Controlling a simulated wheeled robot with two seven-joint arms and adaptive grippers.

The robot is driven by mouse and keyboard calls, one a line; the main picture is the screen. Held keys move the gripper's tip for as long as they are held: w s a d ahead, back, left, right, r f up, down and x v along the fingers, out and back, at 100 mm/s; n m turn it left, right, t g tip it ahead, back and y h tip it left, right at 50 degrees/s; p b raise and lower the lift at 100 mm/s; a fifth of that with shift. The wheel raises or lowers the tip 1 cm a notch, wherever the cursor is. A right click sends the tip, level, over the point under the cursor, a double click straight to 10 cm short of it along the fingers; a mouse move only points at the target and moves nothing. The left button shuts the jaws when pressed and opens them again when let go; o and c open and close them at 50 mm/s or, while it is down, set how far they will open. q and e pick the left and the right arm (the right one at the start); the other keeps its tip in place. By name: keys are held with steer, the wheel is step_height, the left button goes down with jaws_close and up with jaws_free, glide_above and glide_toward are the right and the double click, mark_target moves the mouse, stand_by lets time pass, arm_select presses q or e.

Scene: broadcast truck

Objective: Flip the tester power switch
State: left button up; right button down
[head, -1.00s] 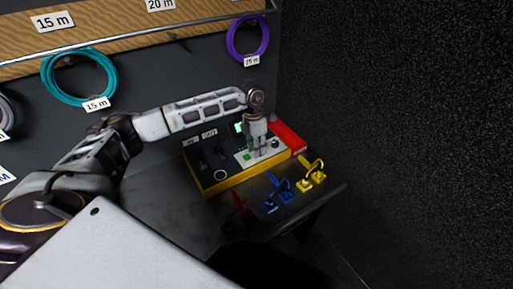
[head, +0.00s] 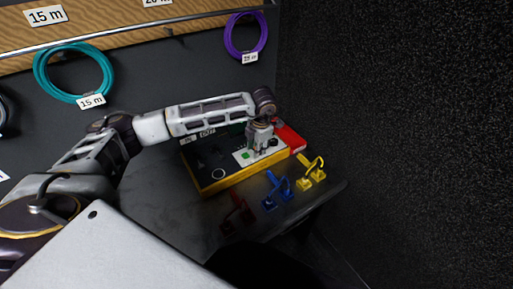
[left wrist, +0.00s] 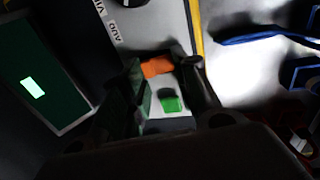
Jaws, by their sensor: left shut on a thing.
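The tester (head: 222,186) is a yellow-edged box with a dark panel and a white panel, lying on the dark table. My left gripper (head: 258,151) points down onto its white panel. In the left wrist view, an orange piece (left wrist: 157,67) sits between my fingertips; it looks like the power switch, and my left gripper is shut on it. A green square (left wrist: 172,103) shows beside it on the white panel, also in the head view (head: 245,156). The fingers hide the switch in the head view. My right gripper is out of view.
Red (head: 237,211), blue (head: 277,192) and yellow (head: 312,174) looped pieces lie in front of the tester near the table edge. Teal (head: 74,73) and purple (head: 246,37) cable coils hang on the wall.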

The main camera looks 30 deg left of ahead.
arm_select(q)
steer(key=o, duration=1)
steer(key=shift+s+d+r, duration=0.2)
steer(key=shift+d+r, duration=0.1)
steer(key=shift+r, duration=1.65)
steer(key=shift+s+d+r, duration=0.15)
steer(key=shift+d+r, duration=0.15)
steer(key=shift+r, duration=1.7)
steer(key=shift+s+d+r, duration=0.2)
steer(key=shift+d+r, duration=0.1)
steer(key=shift+r, duration=1.65)
